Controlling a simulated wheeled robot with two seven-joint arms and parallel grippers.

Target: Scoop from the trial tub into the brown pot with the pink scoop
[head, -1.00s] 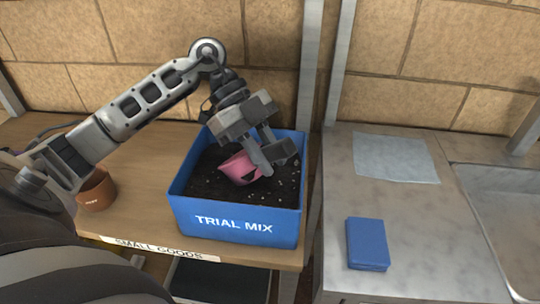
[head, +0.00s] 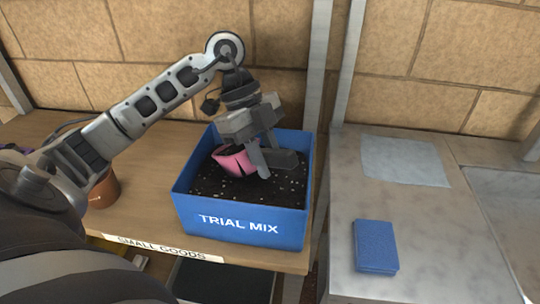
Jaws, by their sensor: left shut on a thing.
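The trial tub (head: 240,226) is a blue box marked "TRIAL MIX" on the wooden shelf, with dark speckled soil inside. The pink scoop (head: 229,161) is in the tub, low over the soil or touching it; I cannot tell which. Dark soil shows in its mouth. My left gripper (head: 272,165) is shut on the scoop, its fingers inside the tub's walls. The brown pot (head: 104,189) stands on the shelf left of the tub, partly hidden by my left arm. My right gripper does not show.
A label "SMALL GOODS" (head: 163,248) runs along the front edge of the wooden shelf (head: 150,215). A metal post stands behind the tub. On the grey counter to the right lie a blue sponge-like block (head: 375,246) and a pale cloth (head: 404,161). A sink is at far right.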

